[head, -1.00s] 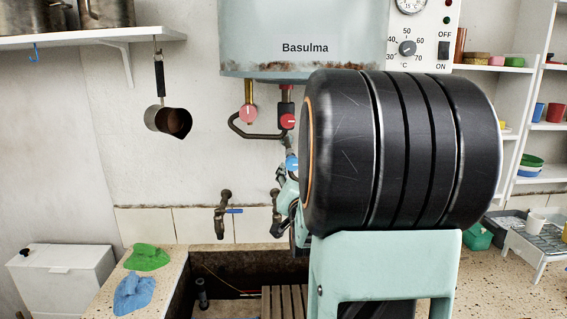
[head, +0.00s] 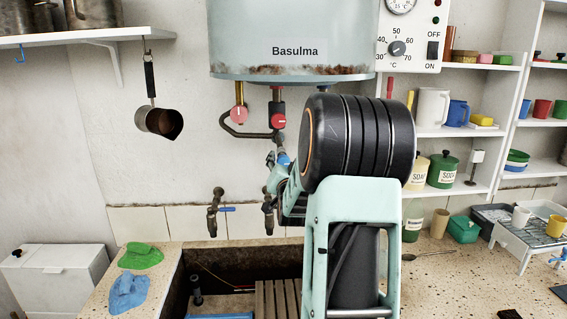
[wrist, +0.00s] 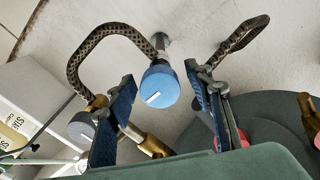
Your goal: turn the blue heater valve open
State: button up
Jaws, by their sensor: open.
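The blue heater valve (wrist: 160,88) is a round knob with a white line on its face, on a pipe at the wall. In the wrist view it shows between the two fingers of my gripper (wrist: 159,76), with a gap visible on each side. I cannot tell how far the fingertips reach along it. In the head view a small blue part of the valve (head: 283,158) shows below the heater, just above my gripper (head: 275,178), which my arm partly hides. The heater (head: 293,45) is a pale tank labelled Basulma.
Two red knobs (head: 238,115) hang under the heater. Braided hoses (wrist: 112,32) curve around the valve in the wrist view. Taps (head: 214,212) stand over the trough below. Shelves with jugs (head: 432,107) are at the right. A pan (head: 158,121) hangs at the left.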

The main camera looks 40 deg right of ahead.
jog(key=c, duration=1.2)
jog(key=shift+o, duration=0.2)
jog(key=shift+f+n+b, duration=0.2)
jog(key=shift+n+b, duration=0.1)
jog(key=shift+b, duration=0.45)
jog(key=n+b, duration=0.2)
jog(key=b, duration=0.1)
jog(key=shift+a+f+b, duration=0.1)
jog(key=shift+f+b, duration=0.1)
jog(key=shift+b, duration=0.2)
jog(key=n+b, duration=0.6)
jog(key=b, duration=0.3)
jog(key=shift+b, duration=0.3)
jog(key=n+b, duration=0.4)
jog(key=b, duration=0.1)
jog(key=shift+r+n, duration=0.1)
jog(key=shift+n, duration=0.3)
jog(key=n+b, duration=0.4)
jog(key=shift+r+n, duration=0.25)
jog(key=shift+n, duration=0.05)
jog(key=shift+r+b, duration=0.1)
jog(key=shift+b, duration=0.2)
